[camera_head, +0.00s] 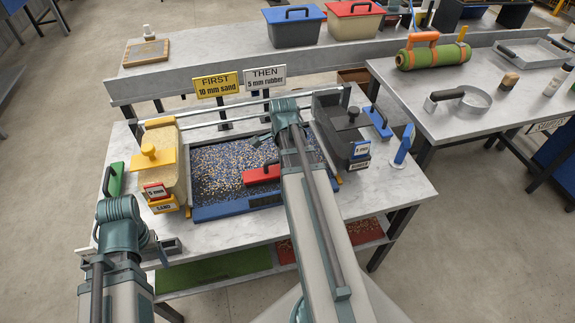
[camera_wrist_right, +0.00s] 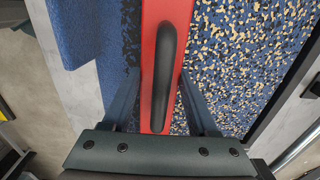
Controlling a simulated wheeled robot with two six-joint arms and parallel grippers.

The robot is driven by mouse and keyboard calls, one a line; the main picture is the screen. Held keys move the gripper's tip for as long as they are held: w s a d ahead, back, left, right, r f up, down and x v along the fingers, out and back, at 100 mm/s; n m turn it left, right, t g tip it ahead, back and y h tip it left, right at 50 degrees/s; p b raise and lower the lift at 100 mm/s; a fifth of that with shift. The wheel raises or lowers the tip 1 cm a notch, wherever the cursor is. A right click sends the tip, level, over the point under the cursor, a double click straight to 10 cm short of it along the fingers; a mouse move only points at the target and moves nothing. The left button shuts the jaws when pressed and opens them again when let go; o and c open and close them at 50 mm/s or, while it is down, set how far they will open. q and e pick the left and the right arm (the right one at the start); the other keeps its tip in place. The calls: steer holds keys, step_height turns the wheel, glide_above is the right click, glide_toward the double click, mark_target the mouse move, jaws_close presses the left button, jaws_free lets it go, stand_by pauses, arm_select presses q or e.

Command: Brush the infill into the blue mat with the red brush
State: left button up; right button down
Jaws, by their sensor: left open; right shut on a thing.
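The blue mat (camera_head: 225,210) lies in a frame on the middle table. Cream and dark infill granules (camera_head: 225,165) are scattered over it. The red brush (camera_head: 262,174) lies across the mat, partly hidden by my right arm. In the right wrist view, my right gripper (camera_wrist_right: 158,100) is shut on the black handle of the red brush (camera_wrist_right: 165,14). Granules lie thick on the mat right of the brush (camera_wrist_right: 235,60); left of it the mat is mostly plain blue (camera_wrist_right: 85,40). My left gripper (camera_head: 160,245) is open and empty by the table's front left edge.
A yellow sand hopper (camera_head: 160,175) stands left of the mat, a dark rubber hopper (camera_head: 343,130) right. Two signs (camera_head: 240,81) stand behind. A turf roll (camera_head: 432,56) lies on the right table.

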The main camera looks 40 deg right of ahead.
steer(key=shift+w+a, duration=0.35)
steer(key=shift+a, duration=0.45)
steer(key=shift+d, duration=0.15)
steer(key=shift+s+d, duration=0.35)
steer(key=shift+d, duration=0.35)
steer(key=shift+s+d, duration=0.3)
steer(key=shift+d, duration=0.35)
steer(key=shift+w+a, duration=1.95)
steer(key=shift+w, duration=0.25)
steer(key=shift+w+a, duration=1.9)
steer(key=shift+w, duration=0.35)
steer(key=shift+w+a, duration=1.95)
steer(key=shift+w, duration=0.25)
steer(key=shift+s+d, duration=0.1)
steer(key=shift+d, duration=0.05)
